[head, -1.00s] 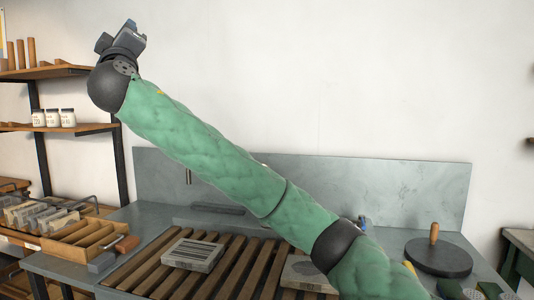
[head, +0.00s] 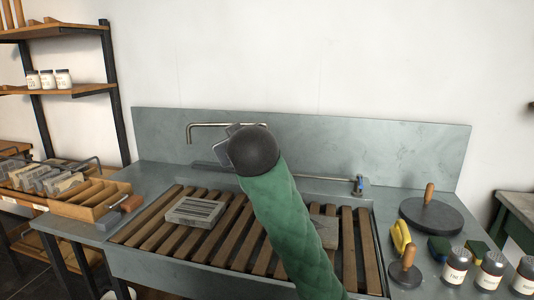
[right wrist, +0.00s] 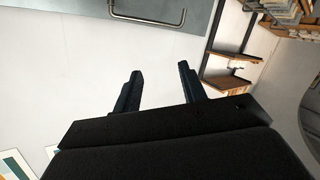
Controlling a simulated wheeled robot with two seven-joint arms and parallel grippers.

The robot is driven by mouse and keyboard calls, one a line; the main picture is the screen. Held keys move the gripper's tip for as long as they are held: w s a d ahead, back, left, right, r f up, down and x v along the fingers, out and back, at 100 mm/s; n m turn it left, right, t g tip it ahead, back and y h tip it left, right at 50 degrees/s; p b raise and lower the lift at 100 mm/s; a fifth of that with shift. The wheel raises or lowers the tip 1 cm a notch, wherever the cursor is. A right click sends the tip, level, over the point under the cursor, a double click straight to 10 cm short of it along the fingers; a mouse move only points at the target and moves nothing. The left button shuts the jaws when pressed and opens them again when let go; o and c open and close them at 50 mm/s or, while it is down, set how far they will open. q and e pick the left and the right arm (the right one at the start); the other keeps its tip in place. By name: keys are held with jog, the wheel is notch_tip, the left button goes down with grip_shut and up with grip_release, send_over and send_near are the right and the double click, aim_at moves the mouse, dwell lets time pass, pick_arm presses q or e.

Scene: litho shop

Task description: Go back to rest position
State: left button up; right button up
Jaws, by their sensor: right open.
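My right arm, in a green quilted sleeve, rises from the bottom of the head view and ends over the sink's slatted rack. Its gripper is mostly hidden behind the dark wrist joint in that view. In the right wrist view my right gripper (right wrist: 158,88) is open, its two dark fingers apart with nothing between them. The white wall (right wrist: 75,75) and part of the tap (right wrist: 148,20) show beyond the fingers. My left gripper is not in view.
The slatted rack (head: 168,232) bears a striped grey stone (head: 195,211) and another slab (head: 326,230), partly behind my arm. A dark disc with a wooden handle (head: 432,217) and several shaker jars (head: 490,268) stand right. A wooden tray (head: 90,198) and shelves (head: 75,90) are left.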

jog(key=s+d+f+m+g+h+p, duration=0.15)
jog(key=s+d+f, duration=0.45)
jog(key=f, duration=0.7)
jog(key=s+d+f+m+g, duration=0.1)
jog(key=s+d+f+g, duration=0.35)
jog(key=f, duration=0.75)
jog(key=s+d+f+m+g+p, duration=0.1)
jog(key=s+d+f+m, duration=0.1)
jog(key=s+d+f, duration=0.85)
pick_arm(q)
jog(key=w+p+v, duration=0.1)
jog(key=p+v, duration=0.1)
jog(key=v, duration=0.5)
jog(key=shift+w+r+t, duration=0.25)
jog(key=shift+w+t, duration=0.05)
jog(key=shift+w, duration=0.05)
pick_arm(e)
jog(key=s+f+g, duration=0.5)
jog(key=s+f, duration=1.6)
jog(key=shift+s+d+f+m+g+h, duration=0.15)
jog(key=shift+s+d+m+g+h, duration=0.1)
jog(key=shift+m+g+h, duration=0.15)
